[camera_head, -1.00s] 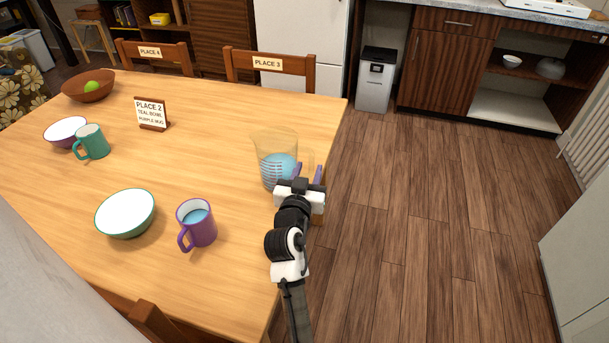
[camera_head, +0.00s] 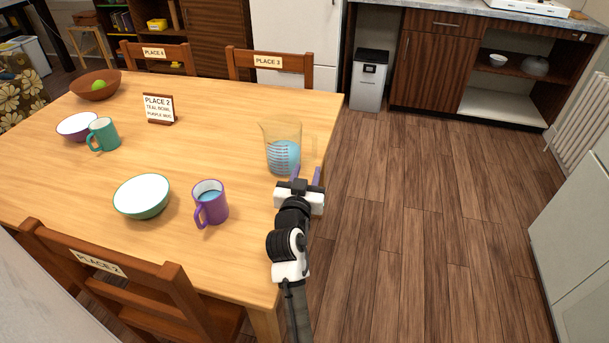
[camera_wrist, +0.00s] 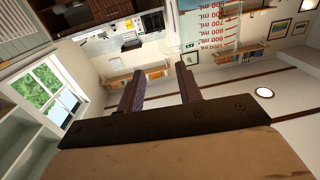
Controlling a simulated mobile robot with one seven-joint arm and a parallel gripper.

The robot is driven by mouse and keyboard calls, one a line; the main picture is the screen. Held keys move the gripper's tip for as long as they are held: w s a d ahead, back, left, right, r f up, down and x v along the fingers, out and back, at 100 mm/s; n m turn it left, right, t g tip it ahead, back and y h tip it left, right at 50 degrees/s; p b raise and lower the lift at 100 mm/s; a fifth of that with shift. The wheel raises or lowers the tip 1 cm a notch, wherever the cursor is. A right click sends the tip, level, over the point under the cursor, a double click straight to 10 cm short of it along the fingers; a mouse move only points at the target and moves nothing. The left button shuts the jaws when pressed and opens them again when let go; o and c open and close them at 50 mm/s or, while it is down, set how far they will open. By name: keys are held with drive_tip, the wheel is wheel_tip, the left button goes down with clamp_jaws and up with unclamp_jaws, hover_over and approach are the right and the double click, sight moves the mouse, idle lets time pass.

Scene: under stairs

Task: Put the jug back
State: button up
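The clear jug (camera_head: 283,155) holds blue liquid and stands upright on the wooden table (camera_head: 235,110), near its right edge. Its spout points left and a faint handle is on its right. My gripper (camera_head: 307,174) is just in front and to the right of the jug, by the table's edge. Its two purple fingers are apart with nothing between them. In the wrist view my gripper (camera_wrist: 160,82) also shows spread fingers. The jug's red scale marks (camera_wrist: 217,25) appear beyond them at the top, and the rest of the jug is hard to make out.
A purple mug (camera_head: 211,204) with blue liquid, a teal-rimmed bowl (camera_head: 142,195), a teal mug (camera_head: 104,135) and a purple bowl (camera_head: 76,126) stand left of the jug. A PLACE 2 sign (camera_head: 159,107) stands behind. A chair (camera_head: 140,285) is in front. Floor at right is clear.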

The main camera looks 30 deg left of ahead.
drive_tip(key=shift+s+d, duration=0.1)
drive_tip(key=shift+s, duration=0.15)
